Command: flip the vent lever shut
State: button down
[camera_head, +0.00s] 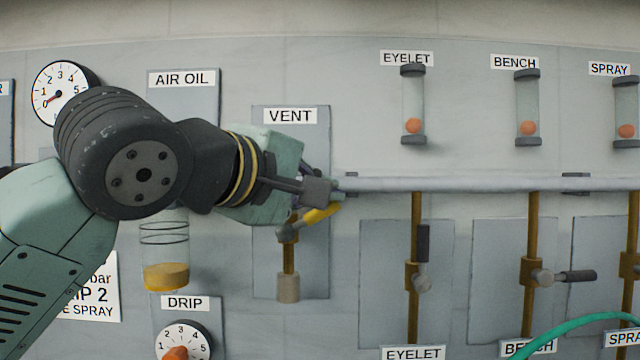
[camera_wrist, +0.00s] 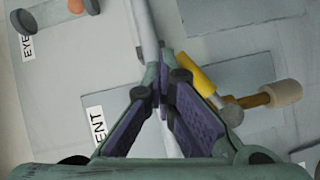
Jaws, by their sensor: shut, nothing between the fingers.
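The vent lever has a yellow handle (camera_head: 322,214) that slants up and to the right from its pivot on a brass pipe, below the VENT label (camera_head: 290,116). The yellow handle (camera_wrist: 194,74) also shows in the wrist view, just right of my fingertips, with its grey pivot lower right. My gripper (camera_head: 328,191) is in front of the VENT panel, just above the handle in the head view. In the wrist view my gripper (camera_wrist: 160,72) has its fingertips together and empty. The fingers and handle look very close; I cannot tell whether they touch. My gripper hides part of the panel.
A grey horizontal pipe (camera_head: 460,184) runs right from behind my gripper. The EYELET valve (camera_head: 421,262) has an upright black handle; the BENCH valve (camera_head: 560,276) has a sideways one. The air oil bowl (camera_head: 165,275) and drip dial (camera_head: 183,343) are below my arm.

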jog(key=shift+d+f+m+y, duration=0.2)
jog(key=shift+f+m+y, duration=0.05)
jog(key=shift+m+y, duration=0.05)
jog(key=shift+d+f, duration=0.3)
jog(key=shift+d, duration=0.05)
dwell(1.6)
jog(key=s+a+r, duration=0.2)
jog(key=s+r, duration=0.7)
jog(key=shift+a+p, duration=0.4)
dwell(0.4)
